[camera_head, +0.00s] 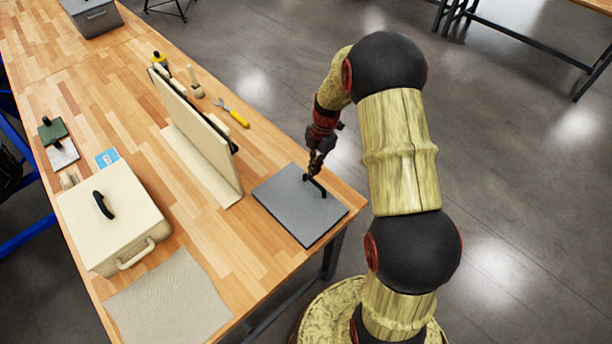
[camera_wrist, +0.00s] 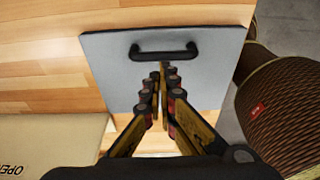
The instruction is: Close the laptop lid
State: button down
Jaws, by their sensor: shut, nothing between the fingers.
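A beige panel (camera_head: 205,135) stands upright, slightly leaning, along a flat beige sheet (camera_head: 185,150) on the wooden table. Together they look like an open laptop, but I see no keys or screen. In the wrist view, a beige surface (camera_wrist: 45,145) with the letters "OPEN" shows at lower left. My gripper (camera_head: 312,176) is shut and empty, right of the upright panel and over a flat grey plate (camera_head: 285,215). In the wrist view its fingertips (camera_wrist: 161,72) are just below the plate's black handle (camera_wrist: 165,52). I cannot tell whether they touch it.
A beige box (camera_head: 115,220) with a black handle stands at left. A grey bin (camera_head: 92,18) is at the far end. A yellow-handled tool (camera_head: 235,114) lies behind the upright panel. A beige mat (camera_head: 170,305) lies at the front. Bare wood separates panel and plate.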

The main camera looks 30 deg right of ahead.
jog(key=shift+w+d+f+b, duration=0.1)
jog(key=shift+d+f+b, duration=0.25)
jog(key=shift+f, duration=0.2)
jog(key=shift+w+d+f+b, duration=0.1)
jog(key=shift+d+f+b, duration=0.1)
jog(key=shift+f+b, duration=0.3)
jog(key=shift+w+d+f+b, duration=0.1)
jog(key=shift+d+f+b, duration=0.2)
jog(key=shift+f, duration=0.3)
